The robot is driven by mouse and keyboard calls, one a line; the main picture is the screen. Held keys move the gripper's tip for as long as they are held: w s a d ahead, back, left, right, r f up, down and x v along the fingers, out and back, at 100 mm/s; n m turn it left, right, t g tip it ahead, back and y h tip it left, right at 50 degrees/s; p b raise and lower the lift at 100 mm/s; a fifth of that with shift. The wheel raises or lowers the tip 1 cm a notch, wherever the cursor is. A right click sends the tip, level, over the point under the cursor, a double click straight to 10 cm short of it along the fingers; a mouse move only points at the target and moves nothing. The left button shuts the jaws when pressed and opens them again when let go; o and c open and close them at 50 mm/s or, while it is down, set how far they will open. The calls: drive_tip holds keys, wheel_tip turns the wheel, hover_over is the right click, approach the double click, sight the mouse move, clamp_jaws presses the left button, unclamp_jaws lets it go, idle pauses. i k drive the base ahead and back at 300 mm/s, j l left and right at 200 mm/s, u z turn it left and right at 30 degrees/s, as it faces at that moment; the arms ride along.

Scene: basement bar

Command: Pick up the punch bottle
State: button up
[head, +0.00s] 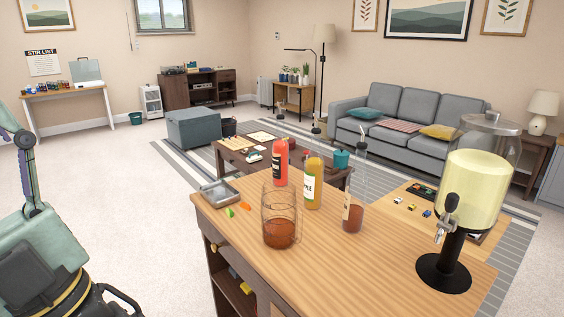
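A bottle of red liquid (281,172), likely the punch bottle, stands upright near the far edge of the wooden counter (345,271). Its label is too small to read. A bottle of yellow liquid (313,190) with a pale label, seemingly ending in "PLE", stands to its right and slightly nearer. A clear bottle with a little reddish-brown liquid (353,218) stands further right. Dark pourers top the bottles. My gripper is not in view; only parts of my own body show at the left.
A glass pitcher with reddish-brown liquid (279,232) stands in front of the red bottle. A metal tray (219,191) and green and orange pieces (246,206) lie to the left. A drink dispenser (478,190) stands right. Counter front is clear.

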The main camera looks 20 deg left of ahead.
sight(280, 146)
drive_tip(key=i+j, duration=0.55)
drive_tip(key=j, duration=0.15)
drive_tip(key=i+j, duration=0.5)
drive_tip(key=j, duration=0.15)
